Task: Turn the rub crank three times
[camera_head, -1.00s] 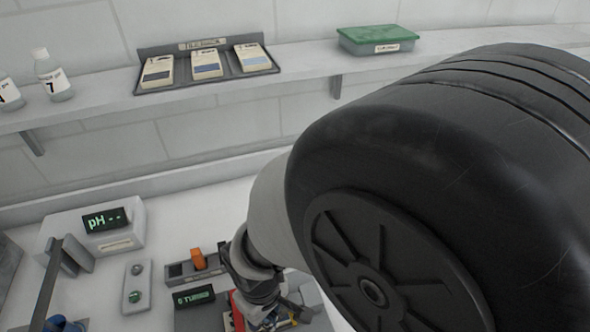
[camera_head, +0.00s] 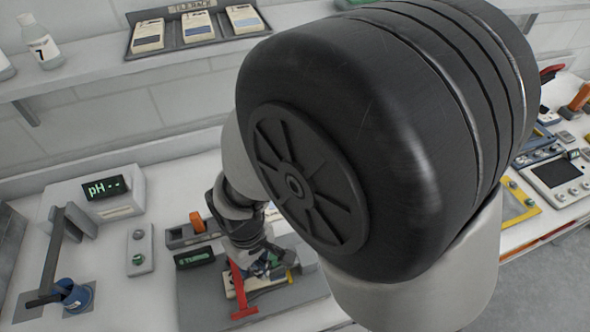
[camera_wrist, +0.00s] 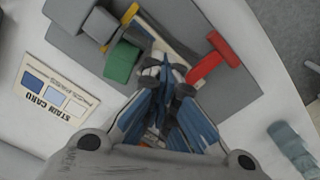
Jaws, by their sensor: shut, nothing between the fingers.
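A red handle-like part (camera_head: 240,290) stands on a grey base (camera_head: 195,290) in the head view. It also shows in the wrist view (camera_wrist: 211,62), right of my fingers. I cannot tell for sure that it is the rub crank. My gripper (camera_wrist: 167,78) is shut and empty, with its blue-sided fingers over the grey base, beside and apart from the red part as far as I can tell. A green block (camera_wrist: 121,62) and a yellow piece (camera_wrist: 103,25) sit left of the fingertips. In the head view my arm hides much of the base.
A stain card (camera_wrist: 58,88) lies left of the base in the wrist view. The head view shows a pH box (camera_head: 110,195), a small two-button panel (camera_head: 139,248) and a blue cup (camera_head: 76,296) at left. Card tray (camera_head: 195,40) and bottle (camera_head: 40,42) stand on the shelf.

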